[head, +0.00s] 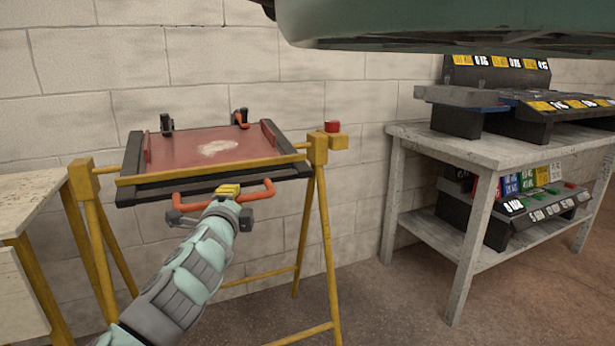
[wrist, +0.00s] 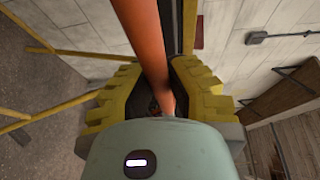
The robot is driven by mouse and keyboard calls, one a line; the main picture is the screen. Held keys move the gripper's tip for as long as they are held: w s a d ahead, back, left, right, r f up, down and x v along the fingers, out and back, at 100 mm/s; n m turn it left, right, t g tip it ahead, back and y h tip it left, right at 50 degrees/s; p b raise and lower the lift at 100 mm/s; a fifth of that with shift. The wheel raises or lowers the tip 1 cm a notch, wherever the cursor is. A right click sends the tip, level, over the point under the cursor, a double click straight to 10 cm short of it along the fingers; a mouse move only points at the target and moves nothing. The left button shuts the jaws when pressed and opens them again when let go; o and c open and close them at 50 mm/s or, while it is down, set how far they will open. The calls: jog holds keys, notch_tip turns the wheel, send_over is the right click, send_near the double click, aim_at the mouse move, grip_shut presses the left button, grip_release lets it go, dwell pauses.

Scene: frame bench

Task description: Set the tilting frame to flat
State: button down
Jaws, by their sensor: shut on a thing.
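The tilting frame (head: 185,155) is a dark-edged panel with a red face and a pale patch, carried between yellow trestle legs. Its face shows from above and it looks slightly tilted, the front edge lower; the exact angle is hard to tell. Clamps stand at its back edge. An orange handle bar (head: 255,196) runs along its front edge. My gripper (head: 228,190) is shut on this handle near its middle. In the wrist view, the orange handle (wrist: 145,45) passes between the yellow ridged fingers (wrist: 158,95). A red knob (head: 332,126) sits on a yellow block at the right post.
A grey table (head: 460,150) with a lower shelf stands to the right, holding dark racks with yellow and white labels (head: 530,105). A pale bench (head: 25,205) is close on the left. A block wall stands behind the frame. Floor between frame and table is clear.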

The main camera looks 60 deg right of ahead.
notch_tip(320, 180, up, 3)
jog(key=p, duration=0.4)
jog(key=shift+s, duration=0.1)
notch_tip(320, 180, up, 2)
jog(key=p, duration=0.2)
jog(key=shift+r+y+p, duration=0.15)
jog(key=shift+y+p, duration=0.15)
jog(key=shift+p, duration=0.05)
jog(key=c, duration=1)
grip_release()
jog(key=shift+w, duration=0.2)
jog(key=shift+o, duration=0.5)
jog(key=shift+s+a, duration=0.1)
jog(key=v, duration=1.1)
jog(key=shift+a, duration=0.35)
jog(key=shift+s+r, duration=0.15)
jog(key=shift+r, duration=0.05)
